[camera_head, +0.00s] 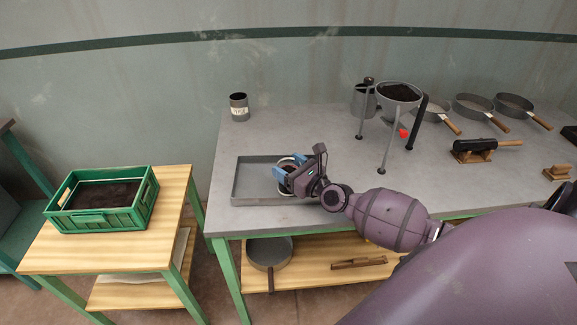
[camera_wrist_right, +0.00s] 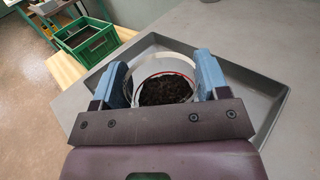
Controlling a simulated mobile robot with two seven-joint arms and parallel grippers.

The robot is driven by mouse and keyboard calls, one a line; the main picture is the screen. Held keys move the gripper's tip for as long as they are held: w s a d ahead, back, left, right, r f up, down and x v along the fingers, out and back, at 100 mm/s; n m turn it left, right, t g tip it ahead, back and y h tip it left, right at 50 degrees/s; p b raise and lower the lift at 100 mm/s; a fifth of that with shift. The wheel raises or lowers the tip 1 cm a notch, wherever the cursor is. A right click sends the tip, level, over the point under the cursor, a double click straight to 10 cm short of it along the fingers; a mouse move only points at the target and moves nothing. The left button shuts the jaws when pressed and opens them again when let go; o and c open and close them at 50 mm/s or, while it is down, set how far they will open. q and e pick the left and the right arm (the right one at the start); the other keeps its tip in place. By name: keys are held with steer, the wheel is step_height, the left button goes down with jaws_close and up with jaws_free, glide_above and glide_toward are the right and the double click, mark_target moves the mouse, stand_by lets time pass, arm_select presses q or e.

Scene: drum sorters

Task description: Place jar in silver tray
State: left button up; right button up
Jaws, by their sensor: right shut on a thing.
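The silver tray (camera_head: 250,172) is a shallow grey rectangular tray near the left front of the grey table. It also shows in the right wrist view (camera_wrist_right: 262,85). My right gripper (camera_head: 291,168) is over the right part of the tray. Its blue fingers are shut on the jar (camera_head: 285,163), which is round and has a light rim. In the right wrist view the jar (camera_wrist_right: 165,85) stands between the two fingers with dark grainy matter inside. The jar is over the tray's inside; I cannot tell if its base touches the tray floor. My left gripper is not in view.
A labelled grey can (camera_head: 239,107) stands behind the tray. A green crate of dark soil (camera_head: 105,215) sits on a lower wooden table at left.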

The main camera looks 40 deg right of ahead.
steer(key=shift+f, duration=0.15)
steer(key=shift+f, duration=0.1)
steer(key=o, duration=1)
